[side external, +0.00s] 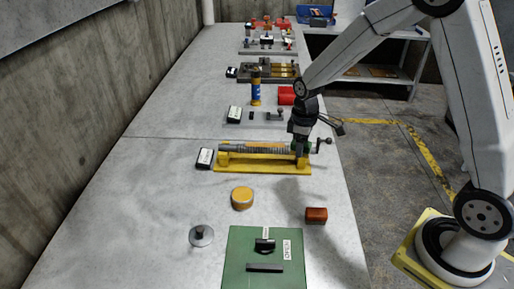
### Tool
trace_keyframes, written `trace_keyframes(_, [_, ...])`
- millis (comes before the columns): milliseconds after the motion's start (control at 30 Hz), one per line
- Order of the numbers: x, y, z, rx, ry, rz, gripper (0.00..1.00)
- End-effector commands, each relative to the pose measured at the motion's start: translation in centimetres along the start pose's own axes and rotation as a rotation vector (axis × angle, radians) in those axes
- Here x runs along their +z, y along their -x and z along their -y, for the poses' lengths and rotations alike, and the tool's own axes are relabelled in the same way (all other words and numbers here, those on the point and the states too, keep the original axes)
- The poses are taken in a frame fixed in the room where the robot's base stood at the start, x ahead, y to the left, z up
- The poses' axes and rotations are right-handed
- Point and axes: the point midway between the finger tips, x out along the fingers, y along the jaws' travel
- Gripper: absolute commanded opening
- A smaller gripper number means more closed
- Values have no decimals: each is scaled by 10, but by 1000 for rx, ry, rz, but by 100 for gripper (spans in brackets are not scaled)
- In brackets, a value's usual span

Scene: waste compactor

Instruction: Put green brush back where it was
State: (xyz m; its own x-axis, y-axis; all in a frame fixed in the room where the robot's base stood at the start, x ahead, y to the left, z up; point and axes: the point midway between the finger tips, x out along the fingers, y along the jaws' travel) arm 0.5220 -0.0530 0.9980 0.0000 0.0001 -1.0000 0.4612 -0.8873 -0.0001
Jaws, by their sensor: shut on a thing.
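My gripper (303,136) points down over the right end of a yellow cradle (255,168). It is shut on a small dark green part (303,148), which I take to be the green brush; its shape is mostly hidden by the fingers. A long grey ribbed rod (260,148) lies across the cradle, running left from the green part. I cannot tell whether the rod and the green part are one piece. A dark knob or crank end (326,143) sticks out to the right of the gripper.
A labelled black block (205,158) stands left of the cradle. Nearer are a yellow round tub (242,198), a red-brown block (316,215), a grey disc with a knob (201,236) and a green mat (240,255). Behind stands a blue-and-yellow cylinder (256,92). A concrete wall (100,90) borders the table's left.

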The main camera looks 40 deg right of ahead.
Motion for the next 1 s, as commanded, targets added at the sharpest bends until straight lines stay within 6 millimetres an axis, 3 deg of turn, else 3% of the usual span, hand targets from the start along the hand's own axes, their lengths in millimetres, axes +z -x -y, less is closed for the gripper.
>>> trace_keyframes(200, [27,-16,26,-1,191,1,0])
trace_keyframes(400, [41,-23,38,0,287,0,0])
trace_keyframes(767, [44,-29,41,0,308,1,0])
trace_keyframes(1000, [44,-51,41,-2,307,2,0])
